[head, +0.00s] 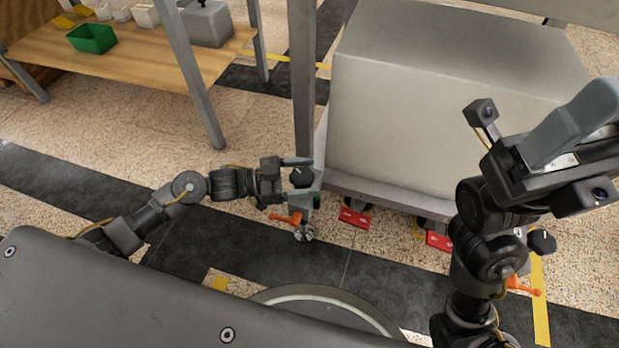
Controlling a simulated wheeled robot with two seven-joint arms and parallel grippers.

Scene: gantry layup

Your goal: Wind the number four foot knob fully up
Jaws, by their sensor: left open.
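A black foot knob (302,177) sits at the near left corner of the gantry base, on a grey bracket with an orange lever (287,218) and a metal foot (303,234) on the floor. My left gripper (289,181) is open right at this knob, its upper finger just above it; I cannot tell whether they touch. A second black knob (541,241) with an orange lever (524,288) shows at the right, partly behind my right arm. I cannot read a number four on either knob. My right gripper (568,142) is raised at the right, away from the knobs; its jaw gap is unclear.
A large grey block (440,115) stands on the gantry base between grey posts (302,80). A wooden table (130,55) with a green bin (91,38) stands at the back left. The floor at left is clear.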

